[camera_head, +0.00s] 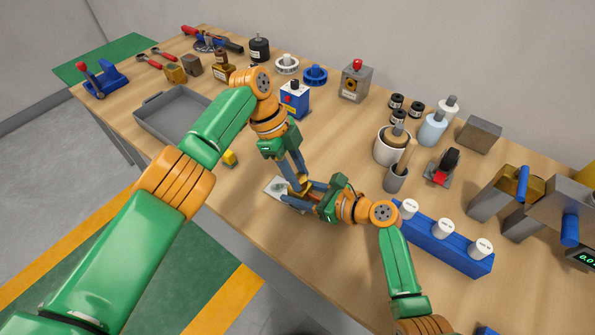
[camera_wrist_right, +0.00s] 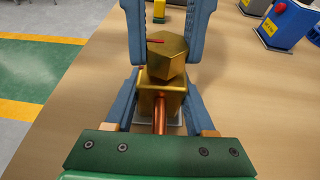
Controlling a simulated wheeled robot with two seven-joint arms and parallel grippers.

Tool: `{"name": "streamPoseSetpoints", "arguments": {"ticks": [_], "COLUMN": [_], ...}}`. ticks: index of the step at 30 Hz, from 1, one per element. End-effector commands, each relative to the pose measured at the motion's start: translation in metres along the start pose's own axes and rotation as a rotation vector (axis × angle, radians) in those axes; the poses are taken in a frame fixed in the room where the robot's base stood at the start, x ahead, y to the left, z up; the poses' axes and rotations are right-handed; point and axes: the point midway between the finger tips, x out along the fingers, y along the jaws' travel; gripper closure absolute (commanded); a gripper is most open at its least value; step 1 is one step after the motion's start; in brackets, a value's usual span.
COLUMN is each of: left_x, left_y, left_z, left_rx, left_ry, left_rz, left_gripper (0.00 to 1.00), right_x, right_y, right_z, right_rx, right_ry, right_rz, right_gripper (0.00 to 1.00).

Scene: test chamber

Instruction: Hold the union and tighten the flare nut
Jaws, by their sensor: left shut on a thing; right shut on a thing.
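In the head view my left gripper (camera_head: 297,183) reaches down from above onto a small brass fitting, shut on its union, which my fingers mostly hide. My right gripper (camera_head: 291,194) comes in low from the right at the same spot. A brass block-like part (camera_wrist_right: 160,104) with a copper tube (camera_wrist_right: 160,122) shows nearer the palm.
A white plate (camera_head: 275,187) lies under the grippers. A small yellow block (camera_head: 229,158) and an empty grey tray (camera_head: 150,122) are to the left. A blue rack (camera_head: 455,252) with white-capped items and a beige pot (camera_head: 385,152) stand right.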

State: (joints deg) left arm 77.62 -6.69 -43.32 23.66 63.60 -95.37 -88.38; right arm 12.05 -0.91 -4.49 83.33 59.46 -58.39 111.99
Motion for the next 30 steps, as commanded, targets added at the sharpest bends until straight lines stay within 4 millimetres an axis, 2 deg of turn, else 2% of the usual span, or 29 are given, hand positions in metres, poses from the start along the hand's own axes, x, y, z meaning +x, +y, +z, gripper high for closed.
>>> {"name": "streamPoseSetpoints", "arguments": {"ticks": [1, 2, 3, 5, 15, 20, 26, 30], "left_x": [-0.0001, 0.0, 0.0, 0.0001, 0.0003, -0.0003, 0.001, 0.0013], "left_y": [0.0004, 0.0004, 0.0004, 0.0004, -0.0001, -0.001, 0.0029, 0.0047], "left_z": [0.0021, 0.0021, 0.0019, 0.0016, 0.0007, 0.0019, 0.0019, 0.0004], "left_rx": [-0.003, -0.003, -0.003, -0.003, -0.009, -0.079, -0.301, -0.531], "left_ry": [-0.006, -0.006, -0.005, -0.004, -0.001, -0.003, -0.005, -0.004], "left_rz": [0.001, 0.001, 0.002, 0.002, -0.003, -0.038, -0.127, -0.222], "left_gripper": [1.0, 0.58, 0.47, 0.32, 0.32, 0.32, 0.32, 0.32], "right_x": [-0.0004, -0.0004, -0.0004, -0.0004, 0.0, 0.0, 0.0001, 0.0001], "right_y": [-0.0004, -0.0005, -0.0005, -0.0004, 0.0002, 0.0003, 0.0003, 0.0003], "right_z": [-0.0024, -0.0024, -0.0024, -0.0024, -0.0022, -0.0021, -0.002, -0.002], "right_rx": [0.001, 0.001, 0.001, 0.001, 0.001, 0.001, 0.001, 0.001], "right_ry": [0.006, 0.006, 0.006, 0.006, 0.005, 0.005, 0.005, 0.005], "right_rz": [-0.001, -0.001, -0.001, -0.001, 0.001, 0.001, 0.001, 0.001], "right_gripper": [1.0, 1.0, 1.0, 1.0, 1.0, 1.0, 1.0, 1.0]}}
